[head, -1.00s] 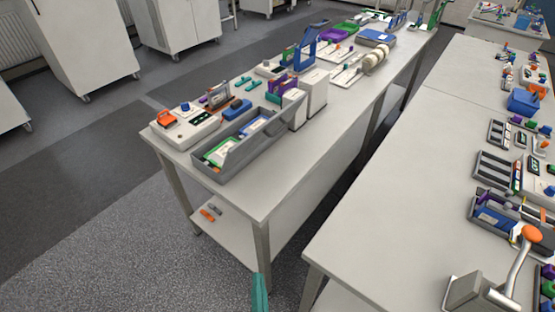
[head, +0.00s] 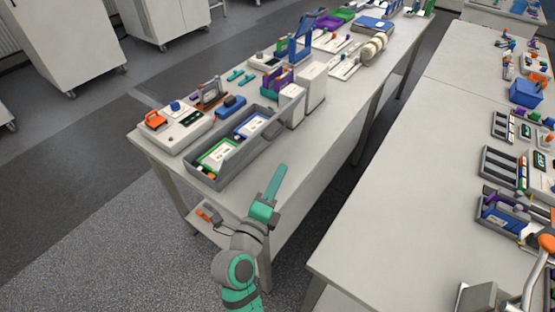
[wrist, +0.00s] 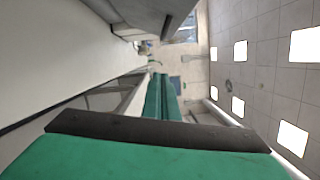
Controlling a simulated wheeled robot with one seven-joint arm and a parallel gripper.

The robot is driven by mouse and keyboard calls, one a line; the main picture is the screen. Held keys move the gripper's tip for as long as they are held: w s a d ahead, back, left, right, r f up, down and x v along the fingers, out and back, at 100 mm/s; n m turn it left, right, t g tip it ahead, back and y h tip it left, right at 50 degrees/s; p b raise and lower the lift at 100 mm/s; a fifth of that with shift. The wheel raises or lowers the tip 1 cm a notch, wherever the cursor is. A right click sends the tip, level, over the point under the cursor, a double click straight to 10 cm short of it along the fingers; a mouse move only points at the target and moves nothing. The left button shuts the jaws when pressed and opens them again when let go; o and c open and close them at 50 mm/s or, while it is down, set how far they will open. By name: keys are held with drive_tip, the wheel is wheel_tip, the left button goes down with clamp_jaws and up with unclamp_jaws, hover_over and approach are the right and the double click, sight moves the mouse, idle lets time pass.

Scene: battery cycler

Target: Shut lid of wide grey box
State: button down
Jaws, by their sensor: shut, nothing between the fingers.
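The wide grey box (head: 229,161) sits on the near end of the left bench, long and open at the top. A green-framed piece (head: 217,156) and a blue-framed piece (head: 252,125) lie inside. A grey panel runs along its right long side; I cannot tell whether this is the box wall or the lid folded down. My green gripper (head: 280,170) is to the right of the box, near the bench's front edge, apart from it in the picture. In the wrist view my fingers (wrist: 159,80) are together and empty.
A white device with an orange part (head: 180,130) stands left of the box. White blocks (head: 311,88) stand just behind its far end, with a purple holder (head: 278,79) beside them. A second bench (head: 400,210) is to the right, across a narrow gap.

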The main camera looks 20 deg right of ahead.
drive_tip(key=w+d+r, duration=0.1)
drive_tip(key=w+d, duration=0.2)
drive_tip(key=w, duration=0.7)
drive_tip(key=shift+r, duration=0.2)
drive_tip(key=shift+w+r, duration=0.1)
drive_tip(key=shift+w, duration=0.1)
